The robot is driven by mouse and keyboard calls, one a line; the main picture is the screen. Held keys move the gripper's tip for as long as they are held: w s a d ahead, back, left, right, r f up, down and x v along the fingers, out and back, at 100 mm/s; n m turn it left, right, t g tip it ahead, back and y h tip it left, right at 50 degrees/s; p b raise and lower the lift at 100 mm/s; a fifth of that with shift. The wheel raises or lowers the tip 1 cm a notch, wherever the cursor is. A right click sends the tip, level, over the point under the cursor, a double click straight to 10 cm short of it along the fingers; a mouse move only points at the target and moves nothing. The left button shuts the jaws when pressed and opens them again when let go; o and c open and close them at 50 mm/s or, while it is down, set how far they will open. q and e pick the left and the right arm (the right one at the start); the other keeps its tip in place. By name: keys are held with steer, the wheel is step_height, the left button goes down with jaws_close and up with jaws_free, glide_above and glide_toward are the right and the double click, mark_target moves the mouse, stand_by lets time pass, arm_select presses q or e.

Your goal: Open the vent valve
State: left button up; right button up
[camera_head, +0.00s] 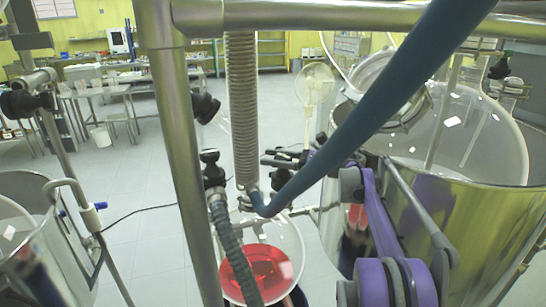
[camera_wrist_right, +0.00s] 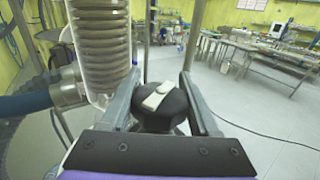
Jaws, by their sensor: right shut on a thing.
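The vent valve shows in the right wrist view as a black rounded knob (camera_wrist_right: 164,112) with a white mark on top. My right gripper (camera_wrist_right: 160,103) has one finger on each side of the knob and is shut on it. In the head view my right gripper (camera_head: 272,167) reaches in on the purple arm from the lower right, close to the coiled glass condenser (camera_head: 241,110). I cannot clearly make out the held knob there. My left gripper is not in view.
A blue hose (camera_head: 372,105) crosses close over my right gripper. A metal frame post (camera_head: 178,150) stands to the left. A round flask with red liquid (camera_head: 262,268) hangs below. A large steel vessel (camera_head: 470,225) is at the right. Open floor lies behind.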

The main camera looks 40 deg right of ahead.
steer(key=o, duration=1.4)
